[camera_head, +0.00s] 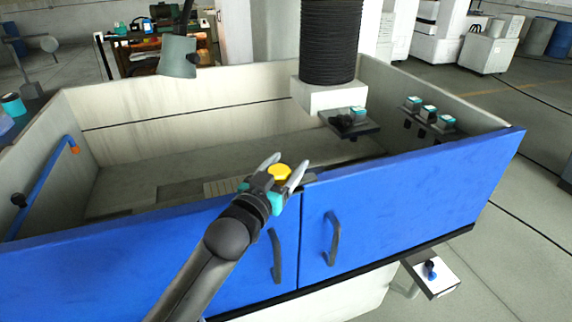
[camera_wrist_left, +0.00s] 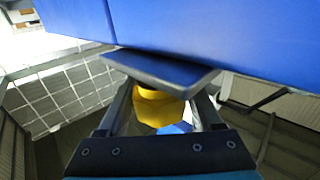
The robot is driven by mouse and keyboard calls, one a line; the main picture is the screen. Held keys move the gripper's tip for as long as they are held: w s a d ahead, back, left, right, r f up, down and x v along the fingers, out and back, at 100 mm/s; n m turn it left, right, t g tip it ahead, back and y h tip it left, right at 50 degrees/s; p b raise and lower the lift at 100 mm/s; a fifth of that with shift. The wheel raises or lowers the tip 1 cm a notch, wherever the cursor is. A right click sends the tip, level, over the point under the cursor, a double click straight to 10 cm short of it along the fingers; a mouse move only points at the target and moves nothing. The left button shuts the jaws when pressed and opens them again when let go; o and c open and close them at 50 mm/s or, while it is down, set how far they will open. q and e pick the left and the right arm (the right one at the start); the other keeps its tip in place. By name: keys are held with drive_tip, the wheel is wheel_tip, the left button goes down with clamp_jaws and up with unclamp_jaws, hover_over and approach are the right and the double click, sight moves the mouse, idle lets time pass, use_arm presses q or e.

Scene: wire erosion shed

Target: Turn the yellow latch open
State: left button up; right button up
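The yellow latch (camera_head: 280,173) sits at the top front edge of the blue-fronted tank, near the seam between the two blue doors. In the left wrist view, the yellow latch (camera_wrist_left: 157,106) shows beneath a dark plate (camera_wrist_left: 160,72). My left gripper (camera_head: 283,168) is at the latch, with one finger on each side of it. In the left wrist view, my left gripper (camera_wrist_left: 164,105) looks open around the latch, with narrow gaps; I cannot tell whether a finger touches it. My right gripper is not in view.
The blue doors (camera_head: 410,200) have dark vertical handles (camera_head: 333,238). Inside the tank, a black bellows column (camera_head: 330,40) stands on a white block, near a small shelf (camera_head: 348,122) with teal-topped parts. A blue pipe (camera_head: 45,182) runs along the left wall. Open floor lies at right.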

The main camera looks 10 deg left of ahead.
use_arm(q)
clamp_jaws()
idle(0.3)
idle(0.3)
